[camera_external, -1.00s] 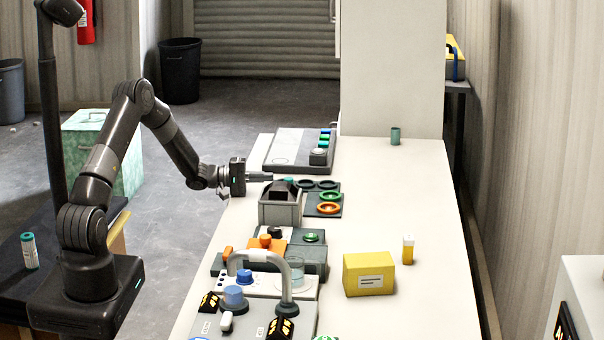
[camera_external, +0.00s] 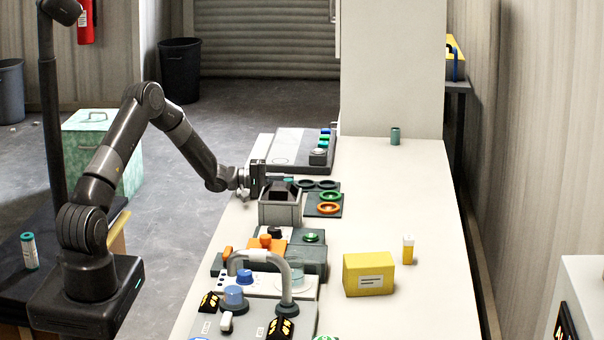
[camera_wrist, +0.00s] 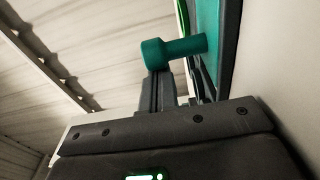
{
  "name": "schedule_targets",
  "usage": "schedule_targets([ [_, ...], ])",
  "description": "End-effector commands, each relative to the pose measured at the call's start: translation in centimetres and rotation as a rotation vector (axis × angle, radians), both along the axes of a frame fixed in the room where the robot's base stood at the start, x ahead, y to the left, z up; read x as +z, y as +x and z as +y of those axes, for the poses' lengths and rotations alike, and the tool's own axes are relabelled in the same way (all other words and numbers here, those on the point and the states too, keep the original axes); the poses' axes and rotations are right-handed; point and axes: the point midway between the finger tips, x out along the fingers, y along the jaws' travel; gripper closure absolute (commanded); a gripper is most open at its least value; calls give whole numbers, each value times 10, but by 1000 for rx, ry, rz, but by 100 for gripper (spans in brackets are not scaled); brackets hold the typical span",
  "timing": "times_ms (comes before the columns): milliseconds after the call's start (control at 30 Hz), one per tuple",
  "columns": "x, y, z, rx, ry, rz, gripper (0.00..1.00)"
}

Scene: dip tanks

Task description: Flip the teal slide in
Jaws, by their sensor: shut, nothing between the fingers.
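The teal slide (camera_wrist: 176,50) shows in the wrist view as a round knob on a short stem, just beyond my fingertips, beside a teal panel (camera_wrist: 207,35) with a dark edge. Whether the fingers touch it I cannot tell. In the external view only a small teal bit (camera_external: 289,180) shows at the fingertips, above the grey open-topped box (camera_external: 280,214) with a dark piece in it. My gripper (camera_external: 278,177) is shut and empty, reaching in from the left over the box's back edge. It also shows in the wrist view (camera_wrist: 165,85).
A plate with dark, green and orange rings (camera_external: 328,207) lies right of the box. A grey button panel (camera_external: 290,148) is behind. An orange-topped unit (camera_external: 267,245) and a grey arched handle (camera_external: 262,254) stand in front. A yellow box (camera_external: 369,274) sits right; the table's right side is mostly clear.

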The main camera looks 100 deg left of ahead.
Motion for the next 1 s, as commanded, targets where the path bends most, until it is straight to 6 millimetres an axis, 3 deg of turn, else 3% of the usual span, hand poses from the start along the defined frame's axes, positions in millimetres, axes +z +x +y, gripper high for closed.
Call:
schedule_targets([
  [200, 0, 2, -50, -7, -3, 1, 100],
  [400, 0, 1, -85, -6, -2, 1, 100],
  [1000, -1, -3, -97, -9, -3, 1, 100],
])
